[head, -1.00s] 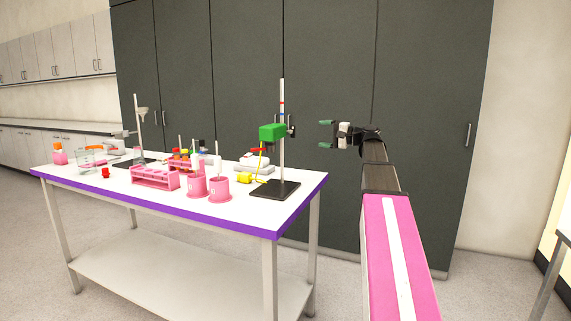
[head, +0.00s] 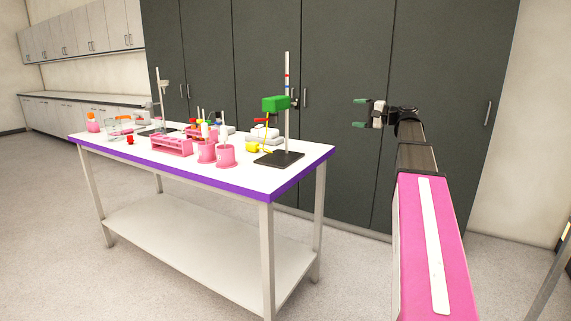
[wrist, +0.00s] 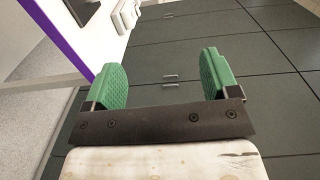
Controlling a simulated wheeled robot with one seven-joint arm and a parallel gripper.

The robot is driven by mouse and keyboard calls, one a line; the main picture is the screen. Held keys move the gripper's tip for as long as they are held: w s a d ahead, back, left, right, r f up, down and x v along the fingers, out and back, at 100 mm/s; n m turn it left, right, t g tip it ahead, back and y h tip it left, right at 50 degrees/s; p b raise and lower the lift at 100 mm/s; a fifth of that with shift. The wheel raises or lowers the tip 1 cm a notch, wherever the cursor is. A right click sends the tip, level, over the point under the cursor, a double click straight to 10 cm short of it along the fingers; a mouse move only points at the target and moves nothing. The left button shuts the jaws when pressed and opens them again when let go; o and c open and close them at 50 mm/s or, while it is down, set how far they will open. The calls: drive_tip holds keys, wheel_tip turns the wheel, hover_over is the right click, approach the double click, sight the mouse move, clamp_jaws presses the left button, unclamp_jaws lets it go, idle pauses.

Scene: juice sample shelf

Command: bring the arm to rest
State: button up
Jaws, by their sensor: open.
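My gripper (head: 360,113) is at the right in the head view, held out in the air beyond the right end of the table (head: 262,192). It is clear of the table and of everything on it. In the wrist view its two green finger pads (wrist: 165,80) stand wide apart with nothing between them. Behind them are the dark cabinet doors.
A retort stand with a green clamp (head: 276,104) stands on a black base (head: 279,158) at the table's right end. Pink cups (head: 226,155), a pink tube rack (head: 171,146) and bottles stand further left. Dark cabinets (head: 335,75) line the wall behind. Floor beside the table is clear.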

drive_tip(key=s+a+f+g+h, duration=0.1)
drive_tip(key=s+a+f+h, duration=0.15)
drive_tip(key=f, duration=0.75)
drive_tip(key=s+a+f+g+h, duration=0.2)
drive_tip(key=a+f, duration=0.1)
drive_tip(key=f, duration=0.8)
drive_tip(key=s+a+f+g+h, duration=0.1)
drive_tip(key=s+a+f+h, duration=0.15)
drive_tip(key=f, duration=0.75)
drive_tip(key=s+f+n+g+h, duration=0.2)
drive_tip(key=s+f+n+h, duration=0.1)
drive_tip(key=s+f, duration=0.7)
drive_tip(key=s+a+f+n+g+h, duration=0.1)
drive_tip(key=s+f+h, duration=0.4)
drive_tip(key=s+f, duration=0.5)
wheel_tip(320, 180, down, 4)
drive_tip(key=shift+f+n+g, duration=0.1)
drive_tip(key=shift+n+g, duration=0.8)
drive_tip(key=shift+g, duration=0.1)
